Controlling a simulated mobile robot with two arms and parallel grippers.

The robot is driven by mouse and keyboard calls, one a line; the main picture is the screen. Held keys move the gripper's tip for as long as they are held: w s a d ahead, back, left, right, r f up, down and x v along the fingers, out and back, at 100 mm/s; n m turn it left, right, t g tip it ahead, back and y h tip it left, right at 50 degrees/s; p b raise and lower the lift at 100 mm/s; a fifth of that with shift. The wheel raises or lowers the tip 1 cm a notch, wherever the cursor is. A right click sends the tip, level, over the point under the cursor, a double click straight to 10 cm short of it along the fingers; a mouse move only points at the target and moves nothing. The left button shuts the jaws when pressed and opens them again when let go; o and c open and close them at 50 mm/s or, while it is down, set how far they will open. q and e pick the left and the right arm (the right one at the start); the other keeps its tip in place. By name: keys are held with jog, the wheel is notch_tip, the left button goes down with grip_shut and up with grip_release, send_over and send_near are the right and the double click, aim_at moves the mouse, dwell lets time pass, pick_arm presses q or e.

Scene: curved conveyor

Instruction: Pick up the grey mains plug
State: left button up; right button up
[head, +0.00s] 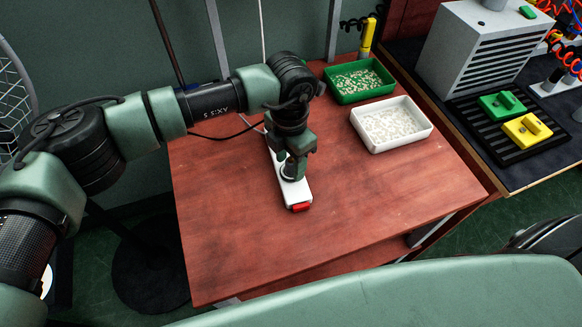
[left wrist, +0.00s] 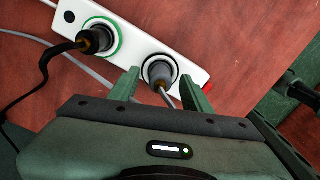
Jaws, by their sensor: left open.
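The grey mains plug (left wrist: 159,71) sits in a black-ringed socket of a white power strip (left wrist: 194,73) in the left wrist view. In the head view the plug (head: 291,174) shows just below my left gripper (head: 292,164). In the left wrist view the left gripper (left wrist: 160,88) is open, with one finger on each side of the plug; I cannot tell whether they touch it. The strip (head: 302,194) lies on the red-brown table, its red switch at the near end. My right gripper is not in view.
A black plug (left wrist: 96,40) sits in the neighbouring green-ringed socket, close by. Cables trail from the strip. A green tray (head: 336,96) and a white tray (head: 428,132) with small pieces stand behind right. The table's front (head: 240,260) is clear.

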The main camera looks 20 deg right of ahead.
pick_arm(q)
grip_shut()
jog(key=shift+r, duration=0.1)
